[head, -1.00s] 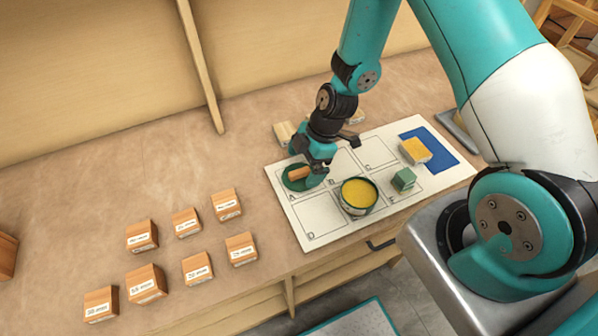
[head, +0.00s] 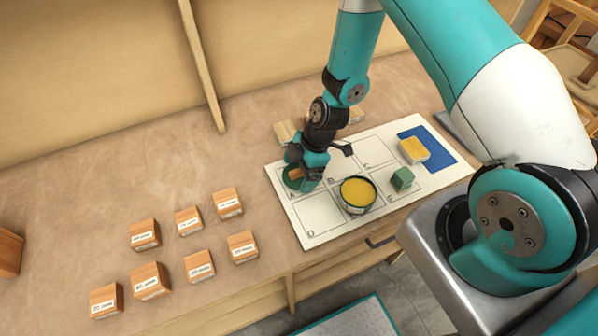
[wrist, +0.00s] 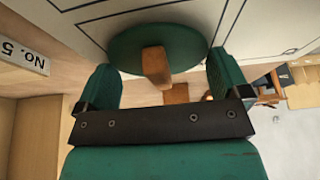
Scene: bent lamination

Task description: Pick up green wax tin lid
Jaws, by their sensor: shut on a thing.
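The green wax tin lid (head: 291,182) is a round green disc with a wooden handle, at square A of the white board. My gripper (head: 303,176) is over it and hides part of it. In the wrist view the lid (wrist: 183,47) and its handle sit between the two green fingers of my gripper (wrist: 160,82). The fingers are shut on the lid, one at each side; the exact contact is hard to see. The open wax tin (head: 358,192), with yellow wax inside, stands to the right of the lid.
Several labelled wooden blocks (head: 150,281) stand at left. Another wooden block (head: 287,132) is behind my gripper. Bare bench lies between.

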